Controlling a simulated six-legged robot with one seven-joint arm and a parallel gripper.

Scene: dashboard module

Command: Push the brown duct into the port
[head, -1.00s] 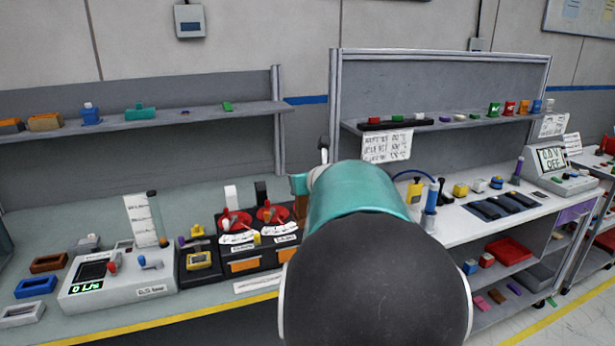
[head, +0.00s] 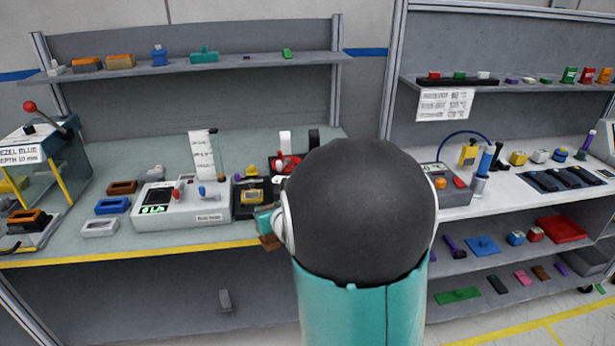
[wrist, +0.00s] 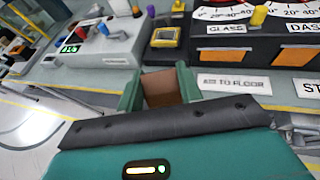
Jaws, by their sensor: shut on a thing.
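My gripper (wrist: 158,90) is shut on a brown piece, which I take to be the brown duct (wrist: 160,87). The two green fingers stand on either side of it in the wrist view. In the head view the gripper (head: 265,218) and the duct (head: 268,241) show at the bench's front edge, partly hidden by my arm. A white airflow meter (head: 180,203) reading in L/s stands on the bench, with a red and a blue fitting on top. I cannot tell which opening is the port. The duct appears apart from the meter.
A yellow gauge on a black block (head: 253,196) stands right of the meter. Brown, blue and white hollow frames (head: 112,206) lie left of it. My arm hides much of the dial console (wrist: 250,35).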

